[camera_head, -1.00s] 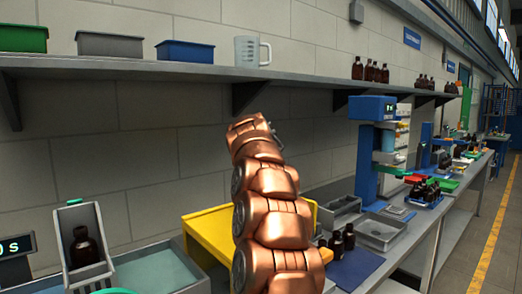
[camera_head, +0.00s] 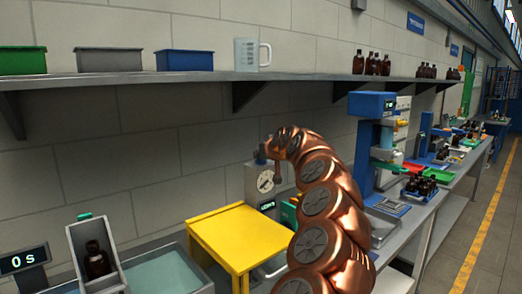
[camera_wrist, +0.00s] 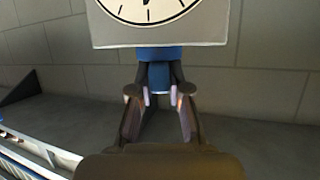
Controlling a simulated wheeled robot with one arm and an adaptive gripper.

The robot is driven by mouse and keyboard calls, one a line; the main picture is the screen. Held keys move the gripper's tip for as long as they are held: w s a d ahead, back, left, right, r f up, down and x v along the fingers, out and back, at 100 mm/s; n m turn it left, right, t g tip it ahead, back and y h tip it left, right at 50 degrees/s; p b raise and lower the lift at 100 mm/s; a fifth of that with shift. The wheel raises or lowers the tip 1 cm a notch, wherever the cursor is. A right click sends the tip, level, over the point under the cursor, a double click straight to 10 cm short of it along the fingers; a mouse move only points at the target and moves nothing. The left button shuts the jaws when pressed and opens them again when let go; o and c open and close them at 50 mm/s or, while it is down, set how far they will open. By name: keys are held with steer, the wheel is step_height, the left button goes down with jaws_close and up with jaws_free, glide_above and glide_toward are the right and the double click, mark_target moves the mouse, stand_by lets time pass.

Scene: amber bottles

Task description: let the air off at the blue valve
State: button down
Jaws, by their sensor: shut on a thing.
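The blue valve (camera_wrist: 159,78) is a short blue piece just below a grey dial housing (camera_wrist: 160,37) in the wrist view. My gripper (camera_wrist: 160,99) is shut on it, one finger on each side. The dial above shows a white face and a dark hand, cut off by the top edge. The valve and fingertips are hard to make out there.
A yellow stand (camera_head: 240,236) is in front of the dial unit. A water basin (camera_head: 165,272), a tilted holder with an amber bottle (camera_head: 97,261) and a display reading 0 s (camera_head: 24,260) are at left. A shelf (camera_head: 200,77) runs above. A blue machine (camera_head: 370,135) stands at right.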

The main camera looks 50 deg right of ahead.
steer(key=shift+r+n+t+y+p, duration=0.1)
steer(key=shift+n+t+y+p, duration=0.3)
steer(key=shift+n+y, duration=0.8)
steer(key=c, duration=1.1)
jaws_free()
steer(key=shift+v, duration=5.9)
